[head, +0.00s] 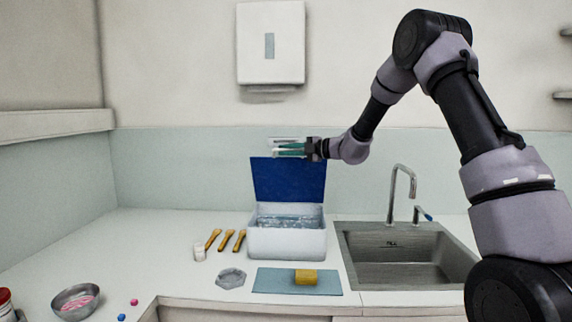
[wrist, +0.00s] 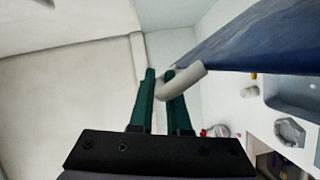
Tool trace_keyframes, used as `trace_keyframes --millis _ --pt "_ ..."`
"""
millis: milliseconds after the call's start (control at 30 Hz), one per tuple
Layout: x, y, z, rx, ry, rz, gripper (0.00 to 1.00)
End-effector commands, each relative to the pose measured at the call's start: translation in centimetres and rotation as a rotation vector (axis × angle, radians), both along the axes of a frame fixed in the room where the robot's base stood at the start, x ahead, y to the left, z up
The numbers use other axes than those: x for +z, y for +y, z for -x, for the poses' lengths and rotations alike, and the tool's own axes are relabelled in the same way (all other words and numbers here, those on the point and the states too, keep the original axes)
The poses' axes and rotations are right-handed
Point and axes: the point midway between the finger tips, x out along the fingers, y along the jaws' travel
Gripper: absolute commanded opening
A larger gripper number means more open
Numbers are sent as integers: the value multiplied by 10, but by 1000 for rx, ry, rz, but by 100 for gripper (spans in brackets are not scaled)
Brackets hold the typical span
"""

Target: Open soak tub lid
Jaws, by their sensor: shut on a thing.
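The soak tub (head: 288,243) is a white box on the counter, left of the sink. Its blue lid (head: 288,180) stands raised, about upright, at the tub's back, so the tub's inside shows with a clear, bluish content. My gripper (head: 290,149) is at the lid's top edge, with its green fingers shut on the pale lid handle (head: 285,140). In the wrist view the fingers (wrist: 160,76) close around the curved pale handle (wrist: 186,80), and the lid's blue face (wrist: 270,42) fills the upper right. The far end of the handle is hidden.
The sink (head: 405,255) with its tap (head: 403,185) is right of the tub. A blue-grey mat (head: 270,283) with a yellow block (head: 306,276) lies in front. Wooden-handled tools (head: 226,240) lie left; a metal bowl (head: 76,300) is farther left. A dispenser (head: 270,45) hangs above.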

Motion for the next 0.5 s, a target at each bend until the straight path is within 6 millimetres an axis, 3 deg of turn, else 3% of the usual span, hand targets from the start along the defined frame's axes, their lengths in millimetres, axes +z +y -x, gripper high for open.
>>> trace_keyframes --millis 200,500 --pt "10 -1 -22 -1 0 -2 0" --pt "15 -2 -32 -2 1 -2 0"
